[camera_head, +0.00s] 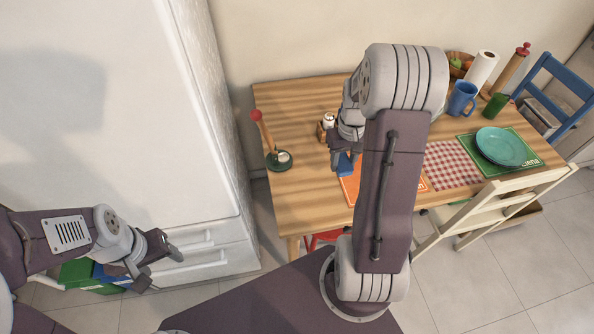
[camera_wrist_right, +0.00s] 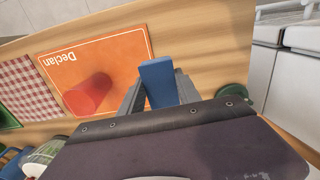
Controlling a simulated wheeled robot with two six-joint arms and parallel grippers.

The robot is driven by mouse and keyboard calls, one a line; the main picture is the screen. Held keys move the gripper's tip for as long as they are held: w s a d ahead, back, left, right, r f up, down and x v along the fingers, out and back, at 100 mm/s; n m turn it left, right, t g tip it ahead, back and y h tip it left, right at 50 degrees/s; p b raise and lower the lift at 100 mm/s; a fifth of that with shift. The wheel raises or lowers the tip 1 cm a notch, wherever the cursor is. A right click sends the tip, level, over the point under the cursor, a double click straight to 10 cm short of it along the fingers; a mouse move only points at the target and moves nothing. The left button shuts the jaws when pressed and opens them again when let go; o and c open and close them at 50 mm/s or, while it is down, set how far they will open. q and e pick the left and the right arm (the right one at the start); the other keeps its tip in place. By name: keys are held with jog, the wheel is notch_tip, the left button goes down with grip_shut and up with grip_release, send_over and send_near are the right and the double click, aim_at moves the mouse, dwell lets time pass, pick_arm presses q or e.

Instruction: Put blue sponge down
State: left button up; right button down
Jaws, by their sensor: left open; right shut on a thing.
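The blue sponge (camera_head: 345,165) is between the fingers of my right gripper (camera_head: 346,152), over the wooden table beside the orange placemat (camera_head: 349,190). In the right wrist view the blue sponge (camera_wrist_right: 158,82) stands upright between the two grey fingers, which are shut on it, next to the edge of the orange placemat (camera_wrist_right: 115,55). I cannot tell whether its lower end touches the table. My left gripper (camera_head: 164,270) is open and empty, low at the left in front of the white cabinet. My right arm hides part of the table.
A red cup (camera_wrist_right: 88,94) stands on the orange placemat. A green-based holder with a red knob (camera_head: 278,160) stands at the table's left edge (camera_head: 290,215). A checkered cloth (camera_head: 452,164), teal plate (camera_head: 506,146) and blue mug (camera_head: 461,100) are to the right. Bare wood lies left of the placemat.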

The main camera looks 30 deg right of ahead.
jog(key=shift+s+d+r, duration=0.5)
jog(key=shift+s, duration=0.25)
jog(key=shift+a+f, duration=0.15)
send_over(306, 188)
notch_tip(306, 188, down, 7)
jog(key=shift+r, duration=0.1)
pick_arm(q)
jog(key=shift+s+d+b, duration=0.1)
jog(key=shift+s+b, duration=0.3)
jog(key=shift+b, duration=0.05)
pick_arm(e)
jog(key=shift+w+f, duration=0.1)
jog(key=shift+f, duration=2)
jog(key=shift+f, duration=0.1)
jog(key=c, duration=0.9)
grip_release()
pick_arm(q)
jog(key=shift+f, duration=0.15)
pick_arm(e)
jog(key=shift+o, duration=0.2)
